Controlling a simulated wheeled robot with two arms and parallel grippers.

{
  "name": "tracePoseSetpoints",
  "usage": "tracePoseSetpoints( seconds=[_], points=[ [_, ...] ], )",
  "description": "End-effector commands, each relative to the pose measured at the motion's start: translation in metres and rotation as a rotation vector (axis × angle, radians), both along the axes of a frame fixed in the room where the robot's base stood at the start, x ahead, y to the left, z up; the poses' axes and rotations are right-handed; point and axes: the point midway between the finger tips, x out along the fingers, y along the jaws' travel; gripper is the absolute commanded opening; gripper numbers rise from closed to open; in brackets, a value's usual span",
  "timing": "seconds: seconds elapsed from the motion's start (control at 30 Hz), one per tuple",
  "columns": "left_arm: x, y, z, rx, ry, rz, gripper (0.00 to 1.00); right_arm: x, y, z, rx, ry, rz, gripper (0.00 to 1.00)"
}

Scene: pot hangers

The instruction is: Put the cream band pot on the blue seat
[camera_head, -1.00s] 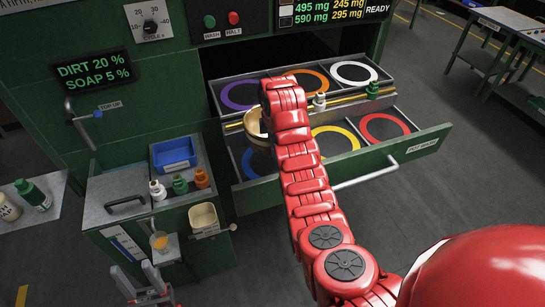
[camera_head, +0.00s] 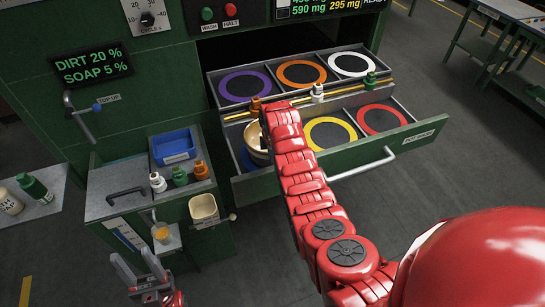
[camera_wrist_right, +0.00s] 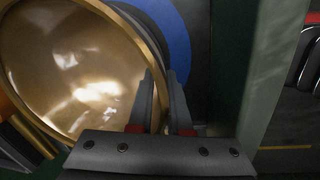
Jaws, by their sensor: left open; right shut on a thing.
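The pot (camera_head: 256,157) is at the front-left compartment of the open drawer, partly hidden by my right arm. It is pale outside, and its shiny gold inside and rim fill the left of the right wrist view (camera_wrist_right: 75,70). My right gripper (camera_wrist_right: 162,88) is shut on the pot's rim. The blue seat (camera_wrist_right: 173,38) shows as a blue ring beside and beneath the pot in that view. I cannot tell whether the pot touches it. My left gripper (camera_head: 138,272) is open and empty at the lower left, away from the drawer.
The drawer (camera_head: 345,150) also has purple, orange, white, yellow and red ringed seats. A brass rail (camera_head: 345,91) with small coloured bottle-like pieces crosses its middle. A side cabinet (camera_head: 115,185) with a blue tray (camera_head: 176,145) stands to the left.

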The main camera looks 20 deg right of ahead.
Motion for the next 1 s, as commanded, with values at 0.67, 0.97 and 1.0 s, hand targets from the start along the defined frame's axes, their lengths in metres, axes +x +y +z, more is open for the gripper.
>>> tracePoseSetpoints(
  seconds=[0.67,0.97,1.0],
  points=[
    [0.0,0.0,0.0,0.0,0.0,0.0,0.5,0.0,0.0,0.002,0.0,-0.001,0.0,0.47],
    [0.0,0.0,-0.019,0.0,0.0,0.0,0.5,-0.003,0.001,0.034,-0.001,-0.008,-0.001,0.47],
    [0.0,0.0,-0.023,0.0,0.0,0.0,0.5,-0.004,0.001,0.042,-0.001,-0.008,-0.001,0.47]
  ],
)
